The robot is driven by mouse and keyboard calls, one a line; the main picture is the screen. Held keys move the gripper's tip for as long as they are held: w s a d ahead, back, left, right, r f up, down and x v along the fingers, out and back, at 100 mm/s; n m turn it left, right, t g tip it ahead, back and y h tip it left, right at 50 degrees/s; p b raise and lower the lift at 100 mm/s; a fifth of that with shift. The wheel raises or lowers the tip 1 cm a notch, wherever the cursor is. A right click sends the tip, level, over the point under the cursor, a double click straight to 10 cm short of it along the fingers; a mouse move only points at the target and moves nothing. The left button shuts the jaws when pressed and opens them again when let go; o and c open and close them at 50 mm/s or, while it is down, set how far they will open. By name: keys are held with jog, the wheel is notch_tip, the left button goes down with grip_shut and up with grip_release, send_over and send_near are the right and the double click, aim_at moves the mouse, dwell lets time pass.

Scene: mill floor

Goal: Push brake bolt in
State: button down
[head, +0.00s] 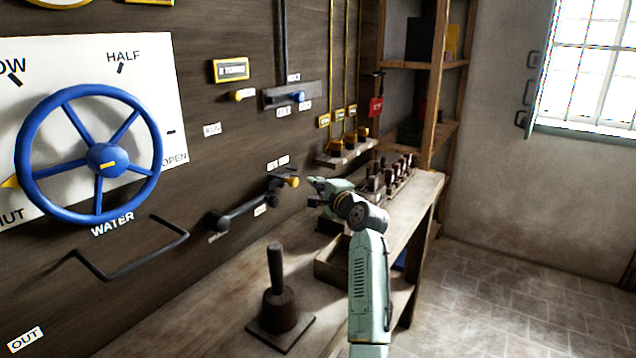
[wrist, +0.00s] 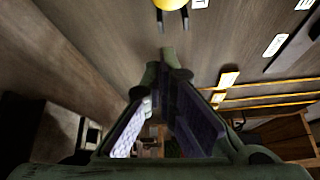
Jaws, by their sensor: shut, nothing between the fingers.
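A yellow knob (head: 292,182), which looks like the brake bolt's end, sits in a dark bracket on the plank wall beside a dark lever (head: 245,212). Small labels are around it, too small to read. My gripper (head: 313,186) is just right of the knob in the head view, apart from it as far as I can tell. In the wrist view the fingers of my gripper (wrist: 167,56) meet at their tips, shut and empty. A yellow round knob (wrist: 171,4) with dark prongs shows at the top edge there, ahead of the fingertips and partly cut off.
A blue handwheel (head: 106,160) and a dark bar handle (head: 130,262) are on the wall at left. A dark upright handle on a base (head: 277,306) stands on the bench (head: 215,310). Several small tools (head: 385,178) stand at the bench's far end. The floor at right is clear.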

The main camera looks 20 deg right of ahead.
jog(key=s+d+b, duration=0.2)
jog(key=s+b, duration=0.1)
jog(key=s, duration=0.6)
jog(key=shift+s+r, duration=0.2)
jog(key=shift+s, duration=0.2)
